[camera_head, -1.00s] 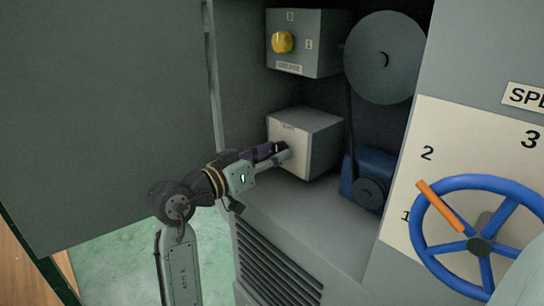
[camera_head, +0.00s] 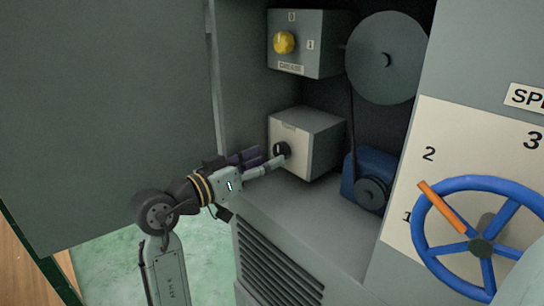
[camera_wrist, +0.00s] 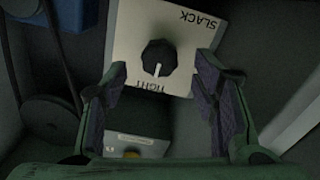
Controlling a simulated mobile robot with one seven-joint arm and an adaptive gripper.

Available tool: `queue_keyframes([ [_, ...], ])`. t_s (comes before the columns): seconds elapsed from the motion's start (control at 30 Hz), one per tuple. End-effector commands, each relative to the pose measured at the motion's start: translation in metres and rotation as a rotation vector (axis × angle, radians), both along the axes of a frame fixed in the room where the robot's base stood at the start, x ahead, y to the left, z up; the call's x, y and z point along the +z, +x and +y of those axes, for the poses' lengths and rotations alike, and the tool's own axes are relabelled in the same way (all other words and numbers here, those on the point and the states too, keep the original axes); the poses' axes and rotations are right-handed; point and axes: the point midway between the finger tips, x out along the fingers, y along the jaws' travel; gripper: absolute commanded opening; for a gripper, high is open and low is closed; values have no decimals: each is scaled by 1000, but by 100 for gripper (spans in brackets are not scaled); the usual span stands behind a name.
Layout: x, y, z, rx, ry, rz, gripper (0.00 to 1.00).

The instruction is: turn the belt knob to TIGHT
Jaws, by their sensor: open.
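The belt knob (camera_head: 282,150) is black and sits on the pale front plate of a grey box (camera_head: 320,140) inside the open cabinet. In the wrist view the knob (camera_wrist: 158,58) shows a white pointer line aimed at the word TIGHT (camera_wrist: 147,87). The word SLACK (camera_wrist: 199,21) stands at the plate's upper right. My gripper (camera_head: 262,160) is open and empty, just in front of the plate and apart from the knob. In the wrist view its two fingers (camera_wrist: 161,75) stand left and right of the knob with clear gaps.
A yellow knob (camera_head: 284,42) on the GREASE box is above. A large pulley (camera_head: 384,58), belt and blue motor (camera_head: 365,175) are right. The open cabinet door (camera_head: 110,110) is at left. A blue handwheel (camera_head: 480,184) is on the right panel.

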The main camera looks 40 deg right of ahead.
Motion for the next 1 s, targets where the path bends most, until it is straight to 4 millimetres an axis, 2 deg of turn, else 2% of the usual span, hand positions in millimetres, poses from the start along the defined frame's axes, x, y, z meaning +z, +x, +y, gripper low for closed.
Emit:
queue_keyframes([
  [0.03, 0, 0, 13, 4, -1, 0, 54],
  [0.2, 0, -3, 49, 4, -1, 0, 54],
  [0.4, 0, -6, 78, 1, 0, 0, 54],
  [0.57, 0, -7, 87, 0, 0, 0, 54],
  [1.0, 0, -7, 88, -1, 1, 0, 54],
])
